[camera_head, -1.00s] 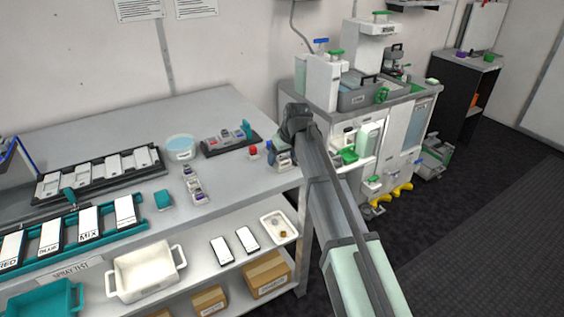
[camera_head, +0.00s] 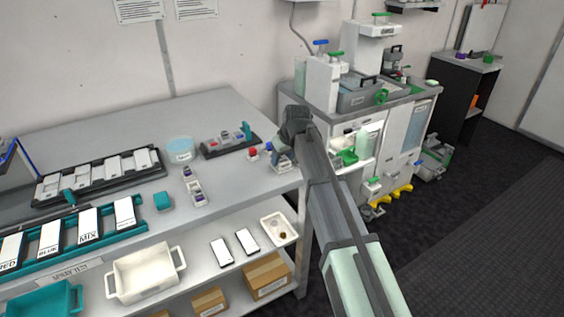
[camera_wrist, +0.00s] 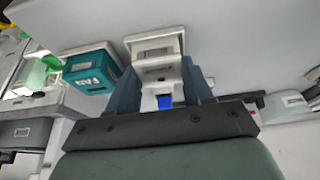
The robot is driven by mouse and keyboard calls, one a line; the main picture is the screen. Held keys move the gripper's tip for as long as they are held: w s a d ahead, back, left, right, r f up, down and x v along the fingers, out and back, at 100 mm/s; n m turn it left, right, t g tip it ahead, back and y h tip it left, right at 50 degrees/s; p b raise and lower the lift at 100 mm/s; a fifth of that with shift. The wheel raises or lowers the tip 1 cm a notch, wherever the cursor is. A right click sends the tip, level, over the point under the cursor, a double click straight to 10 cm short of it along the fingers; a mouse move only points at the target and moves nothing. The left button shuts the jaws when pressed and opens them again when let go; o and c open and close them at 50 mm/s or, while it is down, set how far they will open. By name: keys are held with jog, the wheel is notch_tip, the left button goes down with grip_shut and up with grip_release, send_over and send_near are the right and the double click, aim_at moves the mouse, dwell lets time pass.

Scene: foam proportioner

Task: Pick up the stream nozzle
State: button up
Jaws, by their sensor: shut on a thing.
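My gripper (camera_wrist: 163,92) has its dark blue fingers on either side of a pale grey and white labelled piece with a small blue part, and is shut on it. This piece (camera_wrist: 157,68) fits the stream nozzle, but its label is too blurred to read. In the head view my gripper (camera_head: 283,157) is low over the right end of the grey bench (camera_head: 235,185). The piece is mostly hidden there by my wrist. I cannot tell whether it still touches the bench.
A red-topped item (camera_head: 252,153) stands just left of my gripper. A teal labelled block (camera_wrist: 90,68) is beside my left finger in the wrist view. Bare bench lies in front.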

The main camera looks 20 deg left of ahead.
aim_at(283, 160)
notch_tip(283, 160, up, 9)
jog(key=shift+n, duration=0.5)
jog(key=w+a+r, duration=0.1)
jog(key=w+a, duration=0.1)
jog(key=a, duration=0.6)
jog(key=w+a+r, duration=0.1)
jog(key=w+a, duration=0.1)
jog(key=a, duration=0.6)
jog(key=w+a+r, duration=0.1)
jog(key=w+a, duration=0.1)
jog(key=a, duration=0.6)
jog(key=shift+w, duration=0.25)
jog(key=shift+d+f+m, duration=0.1)
jog(key=shift+f+m, duration=0.25)
jog(key=shift+m, duration=0.15)
jog(key=shift+f, duration=1.85)
jog(key=shift+f, duration=0.3)
